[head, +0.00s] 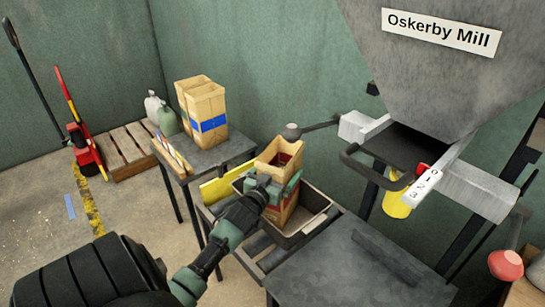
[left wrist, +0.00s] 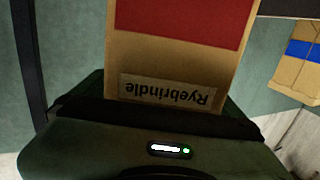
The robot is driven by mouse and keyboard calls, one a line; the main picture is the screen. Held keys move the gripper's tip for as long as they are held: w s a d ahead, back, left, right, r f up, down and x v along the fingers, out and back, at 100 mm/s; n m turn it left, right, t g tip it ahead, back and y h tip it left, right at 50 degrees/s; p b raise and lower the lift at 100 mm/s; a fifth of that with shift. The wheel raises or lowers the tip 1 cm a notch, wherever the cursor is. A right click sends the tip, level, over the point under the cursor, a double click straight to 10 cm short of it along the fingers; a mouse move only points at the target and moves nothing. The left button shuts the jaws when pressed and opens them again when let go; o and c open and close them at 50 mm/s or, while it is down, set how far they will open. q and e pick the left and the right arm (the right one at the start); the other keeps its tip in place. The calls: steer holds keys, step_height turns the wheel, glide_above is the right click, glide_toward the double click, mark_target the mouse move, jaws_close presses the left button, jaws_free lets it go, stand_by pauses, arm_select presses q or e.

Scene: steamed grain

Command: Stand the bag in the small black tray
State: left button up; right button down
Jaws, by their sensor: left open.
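The tan paper bag (head: 282,152) is open at the top and stands upright, its lower part inside the small black tray (head: 307,229). In the left wrist view the bag (left wrist: 170,65) shows a red band and an upside-down "Ryebrindle" label. My left gripper (head: 283,184) reaches the bag from the front, with its green fingers open at the bag's sides. Whether the fingers touch the bag is unclear. The gripper hides part of the bag's front. My right gripper is out of view.
A grey table (head: 355,262) lies right of the tray. A side table (head: 222,154) holds several tan bags (head: 207,104) with a blue band. The grey mill hopper (head: 420,60) and its handle overhang at right. A pallet (head: 128,150) and red pallet jack (head: 84,150) stand at left.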

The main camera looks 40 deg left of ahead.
arm_select(q)
steer(key=v, duration=1.1)
steer(key=shift+s, duration=0.2)
steer(key=shift+r, duration=0.1)
